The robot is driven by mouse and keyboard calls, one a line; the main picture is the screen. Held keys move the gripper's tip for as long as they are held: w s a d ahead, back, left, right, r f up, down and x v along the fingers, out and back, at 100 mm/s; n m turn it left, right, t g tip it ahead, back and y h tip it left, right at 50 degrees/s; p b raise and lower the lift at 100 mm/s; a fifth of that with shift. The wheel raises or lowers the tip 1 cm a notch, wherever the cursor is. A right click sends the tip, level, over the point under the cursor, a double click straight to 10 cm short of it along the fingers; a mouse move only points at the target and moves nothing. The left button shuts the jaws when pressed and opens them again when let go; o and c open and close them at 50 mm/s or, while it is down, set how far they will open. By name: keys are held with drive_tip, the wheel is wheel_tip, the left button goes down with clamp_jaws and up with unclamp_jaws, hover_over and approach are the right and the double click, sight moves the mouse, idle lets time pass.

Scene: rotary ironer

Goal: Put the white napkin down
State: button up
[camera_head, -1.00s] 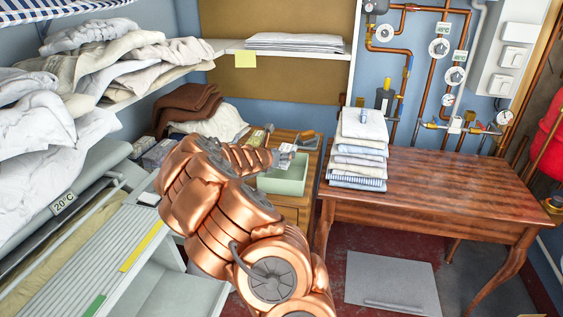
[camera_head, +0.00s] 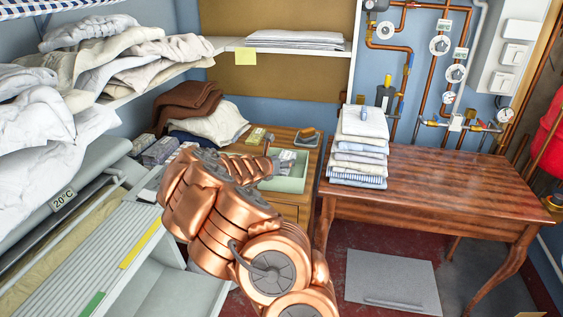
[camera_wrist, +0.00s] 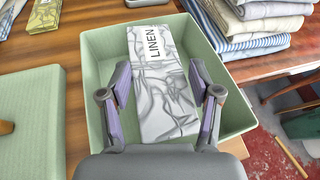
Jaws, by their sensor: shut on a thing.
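A white napkin with grey marbling and a LINEN label (camera_wrist: 160,85) lies between the fingers of my gripper (camera_wrist: 160,82) in the wrist view. The gripper is shut on it. The napkin is inside the outline of a pale green tray (camera_wrist: 240,68); whether it touches the tray floor I cannot tell. In the head view the tray (camera_head: 290,184) stands on a wooden cabinet, the napkin (camera_head: 287,156) shows small over it, and my copper arm hides much of the gripper.
A stack of folded linen (camera_head: 358,150) stands on the wooden table (camera_head: 440,190) right of the tray. A metal-edged item (camera_head: 306,137) and a yellowish box (camera_head: 256,136) lie behind the tray. A green padded surface (camera_wrist: 30,130) is left of it. The table's right part is clear.

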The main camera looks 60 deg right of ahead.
drive_tip(key=shift+f, duration=0.15)
drive_tip(key=o, duration=1.4)
drive_tip(key=shift+r+p, duration=0.3)
drive_tip(key=shift+r, duration=0.15)
drive_tip(key=shift+b+v, duration=0.4)
drive_tip(key=shift+v, duration=5.7)
drive_tip(key=shift+d+r, duration=0.1)
drive_tip(key=shift+r, duration=0.2)
